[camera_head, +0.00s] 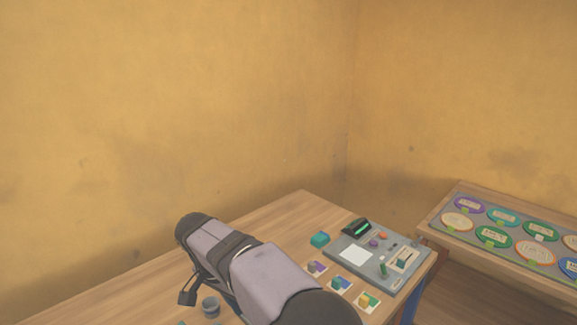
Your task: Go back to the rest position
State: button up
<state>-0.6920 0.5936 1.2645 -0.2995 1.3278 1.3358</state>
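My arm reaches up from the bottom edge over the wooden table (285,222), with its bend towards the left. A small dark part (187,292) shows below the arm's bend and may belong to my gripper. Its fingertips cannot be made out, and I cannot tell whether it is open or shut. No held object can be seen. My arm hides the middle of the table.
A grey press panel (355,256) with a white plate, buttons and a green-lit display stands at the table's right. Beside it are a teal block (320,239) and several small tiles with coloured blocks (341,284). A rack of coloured oval plates (503,236) stands at the right.

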jog(key=s+d+f+n+g+y+p, duration=0.15)
jog(key=s+d, duration=0.25)
jog(key=d, duration=0.5)
jog(key=s+d+n+p, duration=0.1)
jog(key=s+d+n, duration=0.15)
jog(key=d, duration=0.55)
jog(key=s+d+f+n, duration=0.1)
jog(key=s+d, duration=0.3)
jog(key=s, duration=0.3)
jog(key=s+d+f+n+y+p, duration=0.1)
jog(key=s+d+f, duration=0.1)
jog(key=s+d, duration=0.2)
jog(key=s, duration=0.2)
jog(key=shift+s+d+f, duration=0.3)
jog(key=shift+s+d, duration=0.05)
